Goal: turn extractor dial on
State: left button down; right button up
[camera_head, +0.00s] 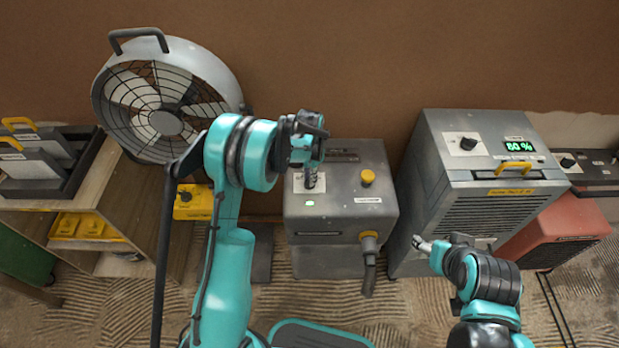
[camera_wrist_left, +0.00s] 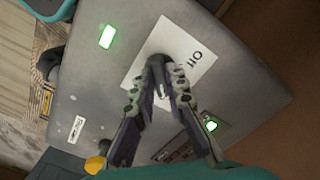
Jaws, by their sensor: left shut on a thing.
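The grey metal extractor box (camera_head: 342,217) stands in the middle of the head view, with a hose at its front. My left gripper (camera_head: 311,178) points down at the left of its top. In the left wrist view the fingertips (camera_wrist_left: 163,70) are shut on a small dark dial (camera_wrist_left: 162,60), mostly hidden between them. The dial sits on a white label plate (camera_wrist_left: 195,58), where "Off" can be read. A green lamp (camera_wrist_left: 107,37) glows beside the plate. My right gripper (camera_head: 422,243) is away from the box, in front of the dehumidifier; its finger opening is unclear.
A yellow knob (camera_head: 367,177) is on the box's right side. A dehumidifier (camera_head: 487,190) reading 80 % stands at right, with a red unit (camera_head: 560,232) beyond it. A large fan (camera_head: 165,100) and a wooden shelf (camera_head: 95,195) are at left, near my left arm.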

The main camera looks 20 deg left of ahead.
dwell(0.3)
pick_arm(q)
jog(key=c, duration=1.5)
grip_release()
jog(key=shift+c, duration=0.2)
notch_tip(320, 180, up, 12)
